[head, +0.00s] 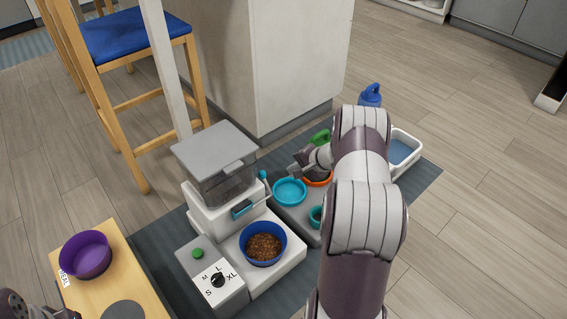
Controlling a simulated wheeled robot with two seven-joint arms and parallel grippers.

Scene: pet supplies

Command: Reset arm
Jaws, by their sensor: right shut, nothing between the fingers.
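My right arm reaches up from the bottom of the head view over the mat. My right gripper (298,169) is shut and empty, just above the far end of a grey tray, close to a turquoise bowl (289,191) and an orange bowl (318,180). The orange bowl is partly hidden by the gripper and wrist.
A food dispenser (216,160) stands on the dark mat (425,178), with a blue bowl of kibble (263,244) before it. A purple bowl (85,255) is on a wooden stand at left. A white litter tray (415,165) and blue bottle (370,95) stand beyond my arm. Floor at right is clear.

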